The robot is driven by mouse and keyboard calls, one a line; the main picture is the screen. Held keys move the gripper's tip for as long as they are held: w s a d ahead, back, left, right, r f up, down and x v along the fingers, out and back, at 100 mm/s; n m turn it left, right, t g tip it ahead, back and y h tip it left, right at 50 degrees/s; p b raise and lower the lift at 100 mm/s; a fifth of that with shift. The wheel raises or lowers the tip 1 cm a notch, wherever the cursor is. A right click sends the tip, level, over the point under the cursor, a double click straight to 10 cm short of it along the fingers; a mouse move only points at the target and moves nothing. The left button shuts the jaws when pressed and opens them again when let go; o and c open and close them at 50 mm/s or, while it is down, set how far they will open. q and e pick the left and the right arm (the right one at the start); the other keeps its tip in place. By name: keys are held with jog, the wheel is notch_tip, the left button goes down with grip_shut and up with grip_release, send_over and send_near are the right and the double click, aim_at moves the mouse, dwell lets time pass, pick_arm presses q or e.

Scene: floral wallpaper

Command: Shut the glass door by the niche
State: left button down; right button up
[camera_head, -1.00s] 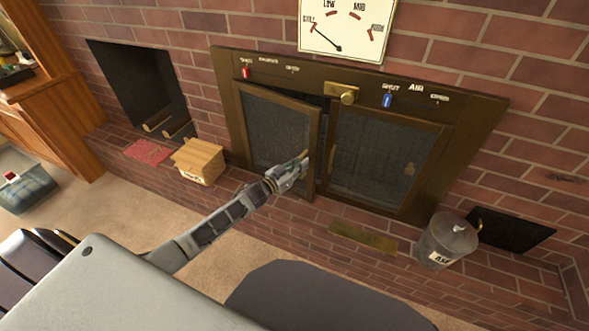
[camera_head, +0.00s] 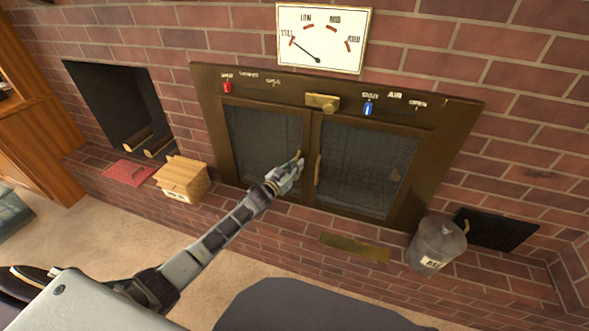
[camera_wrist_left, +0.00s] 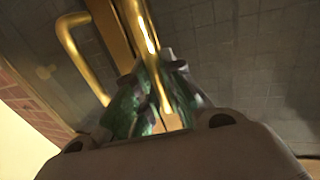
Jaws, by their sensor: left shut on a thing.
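The left glass door (camera_head: 258,143), on the niche side, is a dark mesh-like pane in a bronze frame. It looks flush with the surround, edge to edge with the right glass door (camera_head: 365,165). My left gripper (camera_head: 295,166) is at its right edge, shut on its brass handle. In the left wrist view, the brass handle (camera_wrist_left: 148,28) runs between the fingers of the gripper (camera_wrist_left: 160,78), and the right door's handle (camera_wrist_left: 72,42) stands beside it, apart. The niche (camera_head: 115,100) with logs is at left. My right gripper is not in view.
A brass latch knob (camera_head: 322,101) sits above the doors, between red (camera_head: 227,87) and blue (camera_head: 368,107) sliders. A wooden box (camera_head: 182,178) and an ash bucket (camera_head: 436,243) stand on the brick ledge. A dial (camera_head: 323,38) hangs above.

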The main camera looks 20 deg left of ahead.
pick_arm(q)
jog(key=shift+w+r, duration=0.15)
jog(key=shift+r, duration=0.05)
jog(key=c, duration=1.9)
grip_release()
jog(key=shift+c, duration=0.2)
jog(key=o, duration=0.4)
jog(key=shift+w+f, duration=0.2)
jog(key=shift+w, duration=0.05)
jog(key=shift+o, duration=0.2)
jog(key=shift+s, duration=0.1)
jog(key=shift+s, duration=0.2)
jog(key=v, duration=1.1)
jog(key=shift+s, duration=0.25)
jog(key=shift+r, duration=0.1)
jog(key=shift+s, duration=0.1)
